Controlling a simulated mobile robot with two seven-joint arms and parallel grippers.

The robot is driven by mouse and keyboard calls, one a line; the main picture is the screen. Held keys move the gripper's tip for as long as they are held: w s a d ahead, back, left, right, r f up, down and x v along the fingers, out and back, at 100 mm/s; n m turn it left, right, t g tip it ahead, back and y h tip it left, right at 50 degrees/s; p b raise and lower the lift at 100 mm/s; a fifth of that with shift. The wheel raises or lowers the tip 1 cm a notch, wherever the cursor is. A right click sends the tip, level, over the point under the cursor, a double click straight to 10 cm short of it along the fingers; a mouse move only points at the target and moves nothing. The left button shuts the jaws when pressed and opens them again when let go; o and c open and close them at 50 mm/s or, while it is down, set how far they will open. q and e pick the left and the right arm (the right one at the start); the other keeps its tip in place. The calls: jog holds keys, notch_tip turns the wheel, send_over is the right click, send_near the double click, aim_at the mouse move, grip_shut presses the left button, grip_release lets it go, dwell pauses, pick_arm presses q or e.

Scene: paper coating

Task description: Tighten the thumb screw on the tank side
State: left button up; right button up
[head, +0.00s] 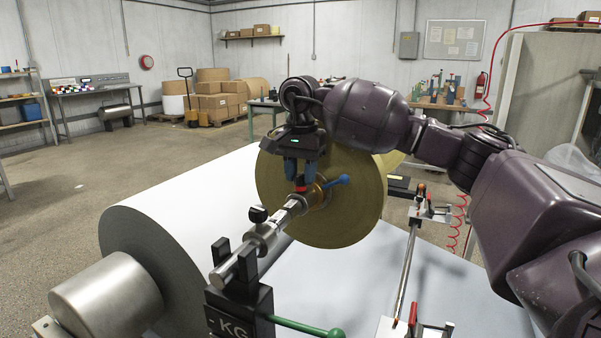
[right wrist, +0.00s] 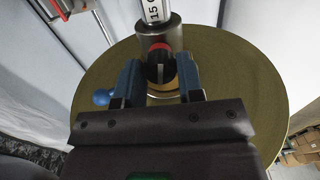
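A small black thumb screw with a red ring (head: 300,188) stands up from the metal collar beside the tan paper roll (head: 350,215). It also shows in the right wrist view (right wrist: 159,66). My right gripper (head: 302,172) points down over it from above. Its blue fingers are apart, one on each side of the screw's head; firm contact is not visible. A second black thumb screw (head: 258,214) sits on the nearer collar (head: 265,238) of the same steel shaft (head: 226,268). No tank is clearly visible. My left gripper is out of view.
A blue-knobbed lever (head: 338,181) sticks out beside the roll's core. A black shaft support (head: 238,305) with a green handle (head: 307,328) stands in front. A large white paper roll (head: 170,245) lies on the left. A steel rod (head: 405,272) runs along the right.

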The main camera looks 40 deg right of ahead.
jog(key=c, duration=0.4)
